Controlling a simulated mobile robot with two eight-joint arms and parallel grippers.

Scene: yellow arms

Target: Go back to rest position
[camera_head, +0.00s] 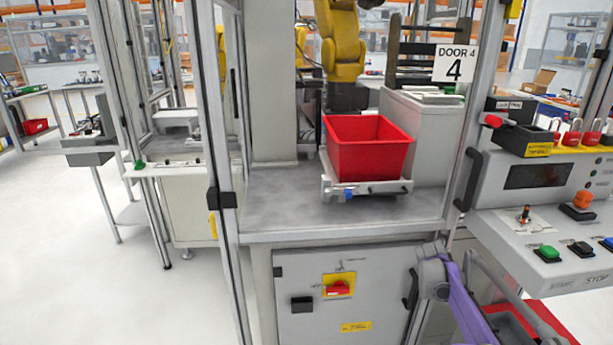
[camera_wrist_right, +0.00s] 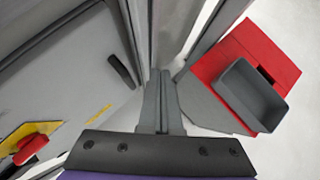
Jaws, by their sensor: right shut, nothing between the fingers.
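My right gripper (camera_wrist_right: 159,85) shows in the right wrist view, its grey fingers together with nothing between them. It hangs in front of the grey cabinet, apart from the red container on the floor side. In the head view a purple and grey part of my right arm (camera_head: 462,305) shows at the lower right, in front of the cabinet and below the control panel. The fingertips cannot be made out there. My left gripper and left arm are not in view.
A red bin (camera_head: 368,150) sits on a fixture on the grey worktop (camera_head: 285,205). The control panel (camera_head: 545,255) with buttons juts out at the right. A red container (camera_wrist_right: 225,70) with a grey tray (camera_wrist_right: 250,95) lies low at the right. Open floor (camera_head: 60,270) is at the left.

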